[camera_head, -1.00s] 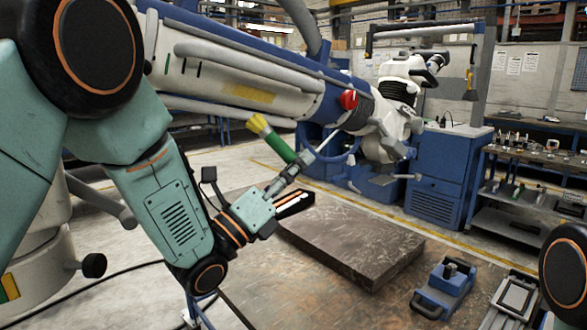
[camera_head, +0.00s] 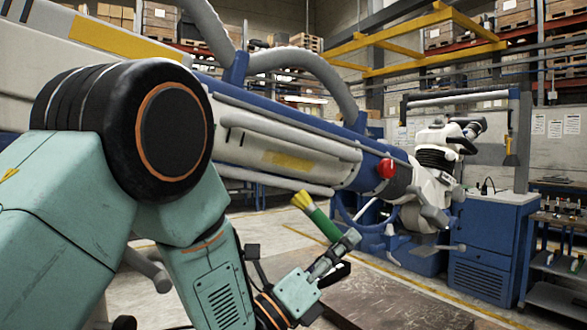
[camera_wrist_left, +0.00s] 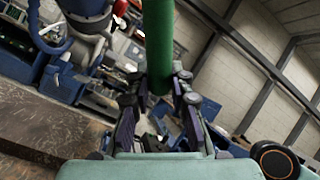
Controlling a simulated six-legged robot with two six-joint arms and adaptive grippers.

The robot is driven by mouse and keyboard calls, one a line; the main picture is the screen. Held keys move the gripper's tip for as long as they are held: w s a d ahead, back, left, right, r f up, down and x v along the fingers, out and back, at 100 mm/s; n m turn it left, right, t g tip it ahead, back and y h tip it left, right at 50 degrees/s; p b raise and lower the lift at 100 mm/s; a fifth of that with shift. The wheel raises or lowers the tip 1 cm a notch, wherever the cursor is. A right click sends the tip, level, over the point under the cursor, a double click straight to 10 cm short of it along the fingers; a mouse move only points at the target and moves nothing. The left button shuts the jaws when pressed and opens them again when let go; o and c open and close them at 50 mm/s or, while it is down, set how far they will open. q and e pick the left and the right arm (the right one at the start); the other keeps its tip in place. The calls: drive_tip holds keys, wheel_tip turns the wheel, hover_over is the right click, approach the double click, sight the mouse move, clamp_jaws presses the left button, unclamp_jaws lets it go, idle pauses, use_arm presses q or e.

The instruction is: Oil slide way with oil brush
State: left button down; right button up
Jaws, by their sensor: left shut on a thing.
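The oil brush (camera_head: 325,224) has a green handle and yellow bristles (camera_head: 302,200). My left gripper (camera_head: 345,241) is shut on its handle, and the brush tilts with the bristles up and to the left. In the left wrist view the green handle (camera_wrist_left: 158,45) stands between the fingers (camera_wrist_left: 158,98); its bristles are out of that view. The long white and blue microscope arm (camera_head: 290,140) with grey rails runs behind and above the brush. The bristles look apart from it. I cannot tell for sure which part is the slide way. My right gripper is not in view.
A red knob (camera_head: 386,168) sticks out of the microscope arm. A dark, worn plate (camera_head: 385,305) lies below the gripper. A blue cabinet (camera_head: 490,250) and a shelf with small parts (camera_head: 560,262) stand at the right. Open floor shows between.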

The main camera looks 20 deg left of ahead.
sight(320, 210)
use_arm(q)
drive_tip(key=shift+a, duration=0.1)
drive_tip(key=shift+r, duration=0.1)
drive_tip(key=shift+w+a+r, duration=0.1)
drive_tip(key=shift+w+r, duration=0.05)
drive_tip(key=shift+w, duration=0.1)
drive_tip(key=shift+w+a+r, duration=0.95)
drive_tip(key=shift+a, duration=0.15)
drive_tip(key=shift+w+a+r, duration=0.55)
drive_tip(key=shift+w+r, duration=0.1)
drive_tip(key=shift+w, duration=0.15)
drive_tip(key=shift+w+a+r, duration=0.45)
drive_tip(key=shift+a, duration=0.05)
drive_tip(key=shift+w+a+r, duration=0.3)
drive_tip(key=shift+w, duration=0.05)
